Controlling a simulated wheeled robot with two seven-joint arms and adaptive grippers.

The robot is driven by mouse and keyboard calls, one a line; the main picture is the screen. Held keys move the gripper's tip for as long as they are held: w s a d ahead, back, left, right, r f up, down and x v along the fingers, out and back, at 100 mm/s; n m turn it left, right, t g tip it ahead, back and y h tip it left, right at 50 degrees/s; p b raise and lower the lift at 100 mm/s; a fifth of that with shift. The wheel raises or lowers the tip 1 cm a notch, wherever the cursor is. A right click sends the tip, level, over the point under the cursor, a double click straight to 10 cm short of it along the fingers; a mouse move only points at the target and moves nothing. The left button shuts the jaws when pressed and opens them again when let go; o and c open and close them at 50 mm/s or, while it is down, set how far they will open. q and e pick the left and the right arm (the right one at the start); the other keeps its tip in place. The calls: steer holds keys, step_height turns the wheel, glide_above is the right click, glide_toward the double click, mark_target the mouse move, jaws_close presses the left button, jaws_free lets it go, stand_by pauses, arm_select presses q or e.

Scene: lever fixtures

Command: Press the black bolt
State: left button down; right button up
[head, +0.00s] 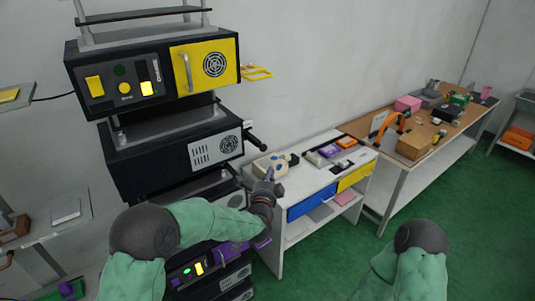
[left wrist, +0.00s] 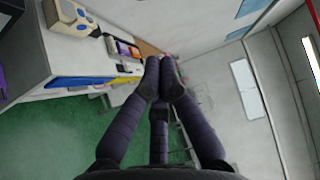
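My left gripper (head: 269,177) points up in front of the white workbench, close to the beige box on its top. In the left wrist view its fingertips (left wrist: 160,76) meet, with nothing seen between them. The beige box (head: 268,165) has a small dark part (head: 292,159) at its right end; I cannot tell whether this is the black bolt. A black rod-like handle (head: 256,141) sticks out from the right side of the dark rack, behind and above the gripper. The beige box also shows in the left wrist view (left wrist: 68,14). My right gripper is out of view.
The white workbench (head: 285,222) has a blue drawer (head: 308,204) and a yellow drawer (head: 355,177), with several small items on top. The tall dark rack (head: 150,165) stands close on the left. A wooden-topped table (head: 447,134) is farther right. The green floor is clear.

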mark_target(260, 149)
arm_select(q)
steer(key=w+a+p, duration=0.1)
steer(key=w+p, duration=0.1)
steer(key=w, duration=1)
steer(key=shift+w, duration=0.15)
steer(key=shift+f, duration=0.1)
steer(key=w+a+b, duration=0.1)
steer(key=w, duration=0.1)
steer(key=w+a+b, duration=0.1)
steer(key=shift+w+a+f, duration=0.1)
steer(key=shift+w+a, duration=0.25)
